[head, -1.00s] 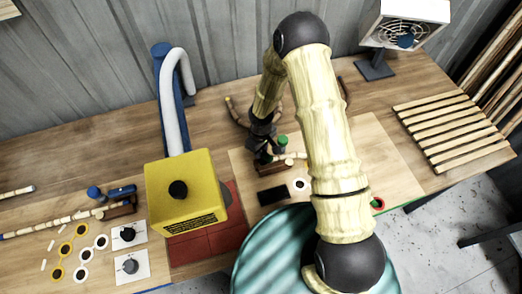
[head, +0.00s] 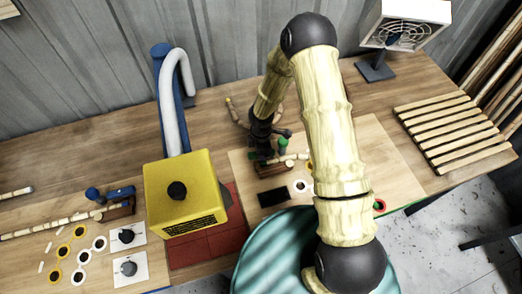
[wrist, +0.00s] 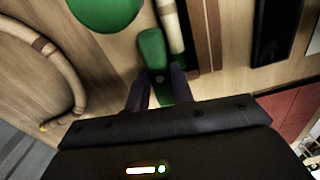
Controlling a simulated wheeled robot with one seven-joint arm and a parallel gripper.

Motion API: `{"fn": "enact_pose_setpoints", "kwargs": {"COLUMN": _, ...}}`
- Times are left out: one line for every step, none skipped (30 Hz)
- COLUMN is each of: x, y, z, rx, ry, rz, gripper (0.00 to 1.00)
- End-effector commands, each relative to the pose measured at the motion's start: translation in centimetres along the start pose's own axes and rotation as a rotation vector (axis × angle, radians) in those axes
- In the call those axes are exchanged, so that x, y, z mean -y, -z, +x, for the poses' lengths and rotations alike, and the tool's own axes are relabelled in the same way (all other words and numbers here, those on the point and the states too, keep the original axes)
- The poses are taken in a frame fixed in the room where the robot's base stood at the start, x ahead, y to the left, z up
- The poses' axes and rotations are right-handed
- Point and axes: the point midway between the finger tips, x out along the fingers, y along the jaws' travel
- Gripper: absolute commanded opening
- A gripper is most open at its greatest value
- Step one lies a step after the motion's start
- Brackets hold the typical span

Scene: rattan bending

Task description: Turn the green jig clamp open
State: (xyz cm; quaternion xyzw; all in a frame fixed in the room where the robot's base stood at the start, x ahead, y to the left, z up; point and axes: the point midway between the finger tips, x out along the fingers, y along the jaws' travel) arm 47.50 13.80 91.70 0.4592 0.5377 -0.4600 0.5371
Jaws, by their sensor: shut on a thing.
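The green jig clamp (wrist: 152,52) shows in the wrist view as a long green lever, with a round green piece (wrist: 106,10) to its upper left. My gripper (wrist: 157,90) is shut on the lever's near end, one dark finger on each side. In the head view the green clamp (head: 283,143) stands at the jig on the pale board, and my gripper (head: 261,152) is just left of it, partly hidden by its own wrist. A rattan pole (wrist: 171,25) lies right beside the lever.
A curved rattan piece (wrist: 62,62) lies left of the gripper. A yellow box (head: 185,215) stands to the left, and a slatted rack (head: 455,130) lies at the right.

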Motion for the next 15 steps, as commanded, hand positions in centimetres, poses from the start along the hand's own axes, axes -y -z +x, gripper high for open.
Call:
{"fn": "enact_pose_setpoints", "kwargs": {"x": 0.01, "y": -0.19, "z": -0.04, "rx": 0.003, "ry": 0.001, "rz": -0.026, "gripper": 0.01}}
{"fn": "enact_pose_setpoints", "kwargs": {"x": 0.00, "y": -0.20, "z": -0.04, "rx": 0.003, "ry": 0.001, "rz": -0.042, "gripper": 0.01}}
{"fn": "enact_pose_setpoints", "kwargs": {"x": -0.01, "y": -0.20, "z": -0.03, "rx": 0.003, "ry": 0.001, "rz": -0.061, "gripper": 0.01}}
{"fn": "enact_pose_setpoints", "kwargs": {"x": -0.01, "y": -0.20, "z": -0.03, "rx": 0.003, "ry": 0.001, "rz": -0.074, "gripper": 0.01}}
{"fn": "enact_pose_setpoints", "kwargs": {"x": -0.01, "y": -0.21, "z": -0.03, "rx": 0.003, "ry": 0.001, "rz": -0.085, "gripper": 0.01}}
{"fn": "enact_pose_setpoints", "kwargs": {"x": -0.02, "y": -0.21, "z": -0.03, "rx": 0.003, "ry": 0.001, "rz": -0.099, "gripper": 0.01}}
{"fn": "enact_pose_setpoints", "kwargs": {"x": -0.02, "y": -0.21, "z": -0.03, "rx": 0.003, "ry": 0.001, "rz": -0.108, "gripper": 0.01}}
{"fn": "enact_pose_setpoints", "kwargs": {"x": -0.03, "y": -0.21, "z": -0.03, "rx": 0.003, "ry": 0.001, "rz": -0.114, "gripper": 0.01}}
{"fn": "enact_pose_setpoints", "kwargs": {"x": -0.03, "y": -0.22, "z": -0.03, "rx": 0.004, "ry": 0.000, "rz": -0.122, "gripper": 0.01}}
{"fn": "enact_pose_setpoints", "kwargs": {"x": -0.04, "y": -0.22, "z": -0.03, "rx": 0.004, "ry": 0.000, "rz": -0.127, "gripper": 0.01}}
{"fn": "enact_pose_setpoints", "kwargs": {"x": -0.04, "y": -0.22, "z": -0.03, "rx": 0.004, "ry": 0.000, "rz": -0.131, "gripper": 0.01}}
{"fn": "enact_pose_setpoints", "kwargs": {"x": -0.05, "y": -0.22, "z": -0.03, "rx": 0.004, "ry": 0.000, "rz": -0.135, "gripper": 0.01}}
{"fn": "enact_pose_setpoints", "kwargs": {"x": -0.05, "y": -0.22, "z": -0.03, "rx": 0.004, "ry": 0.000, "rz": -0.138, "gripper": 0.01}}
{"fn": "enact_pose_setpoints", "kwargs": {"x": -0.06, "y": -0.22, "z": -0.03, "rx": 0.004, "ry": 0.000, "rz": -0.139, "gripper": 0.01}}
{"fn": "enact_pose_setpoints", "kwargs": {"x": -0.06, "y": -0.22, "z": -0.03, "rx": 0.004, "ry": 0.000, "rz": -0.140, "gripper": 0.01}}
